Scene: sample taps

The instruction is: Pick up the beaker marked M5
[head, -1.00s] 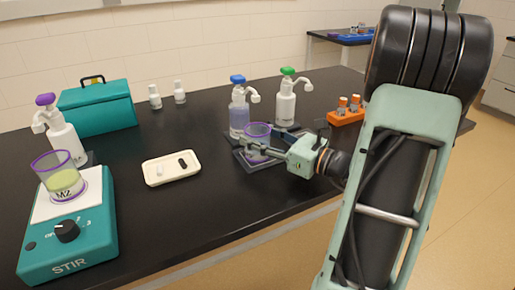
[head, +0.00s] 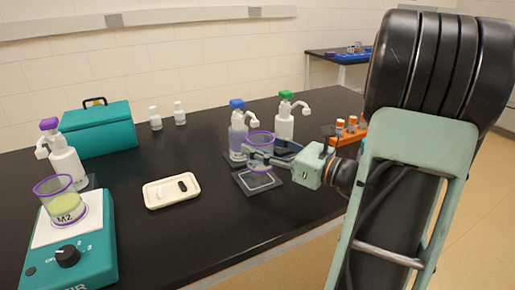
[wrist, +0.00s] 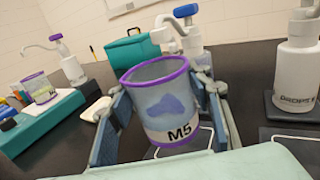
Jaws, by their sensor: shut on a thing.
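The M5 beaker (wrist: 172,103) is clear with purple rims and a black "M5" on a white label. It also shows in the head view (head: 260,150), raised above a dark mat with a white outline (head: 262,183). My gripper (head: 266,155) is shut on it. In the wrist view the fingers (wrist: 165,110) stand on either side of the beaker. The beaker looks tilted in the wrist view and near upright in the head view. A blue patch shows through its wall; I cannot tell whether it is inside or behind.
Blue-topped (head: 238,132) and green-topped (head: 285,118) pump bottles stand close behind the beaker. A white tray (head: 152,203) lies left. Beaker M2 (head: 62,203) sits on a teal stirrer (head: 85,262) at far left. An orange rack (head: 352,136) stands at right.

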